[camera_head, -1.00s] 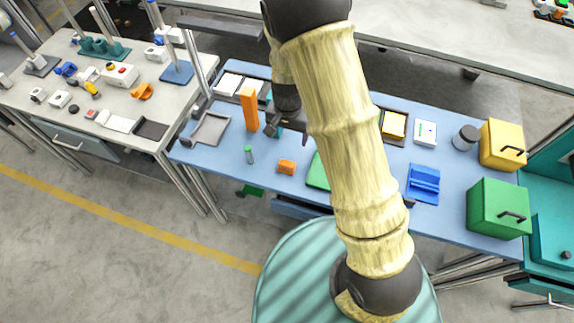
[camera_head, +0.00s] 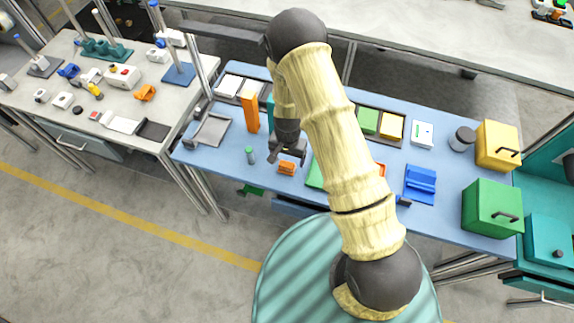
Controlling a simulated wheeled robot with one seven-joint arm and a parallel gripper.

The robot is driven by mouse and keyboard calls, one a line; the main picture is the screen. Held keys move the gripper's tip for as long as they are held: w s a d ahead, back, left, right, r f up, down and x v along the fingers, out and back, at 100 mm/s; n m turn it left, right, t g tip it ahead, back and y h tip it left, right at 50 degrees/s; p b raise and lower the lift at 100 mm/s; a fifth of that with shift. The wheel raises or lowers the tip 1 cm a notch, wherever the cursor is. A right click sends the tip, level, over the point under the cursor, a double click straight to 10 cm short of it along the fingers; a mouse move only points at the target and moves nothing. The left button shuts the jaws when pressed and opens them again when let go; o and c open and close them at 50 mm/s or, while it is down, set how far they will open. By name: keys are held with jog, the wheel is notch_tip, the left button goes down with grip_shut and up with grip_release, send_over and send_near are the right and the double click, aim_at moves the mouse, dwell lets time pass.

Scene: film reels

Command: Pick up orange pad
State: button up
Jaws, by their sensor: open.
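A small orange piece (camera_head: 287,168) lies on the blue bench top, left of the green pad. My gripper (camera_head: 287,156) is open, pointing down, above and slightly behind it; whether it touches the piece cannot be told. Another orange patch (camera_head: 381,170) shows just right of my arm and is mostly hidden by it. Which of these is the orange pad is not clear. A tall orange block (camera_head: 250,112) stands left of my gripper.
A grey-green cylinder (camera_head: 250,155) stands close left of my gripper. A green pad (camera_head: 315,175) is partly behind my arm. A tray holds a green pad (camera_head: 368,120) and a yellow pad (camera_head: 392,126). A blue holder (camera_head: 420,184) and green box (camera_head: 491,207) are right.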

aim_at(287, 164)
jog(key=shift+a, duration=0.1)
jog(key=shift+f+p, duration=0.55)
jog(key=shift+f, duration=0.05)
jog(key=shift+w+f+p, duration=0.1)
jog(key=shift+f+p, duration=0.75)
jog(key=shift+f, duration=1.2)
jog(key=c, duration=1.1)
jog(key=shift+c, duration=0.2)
jog(key=shift+r, duration=0.1)
jog(key=shift+r+b, duration=1.6)
jog(key=shift+r, duration=3.35)
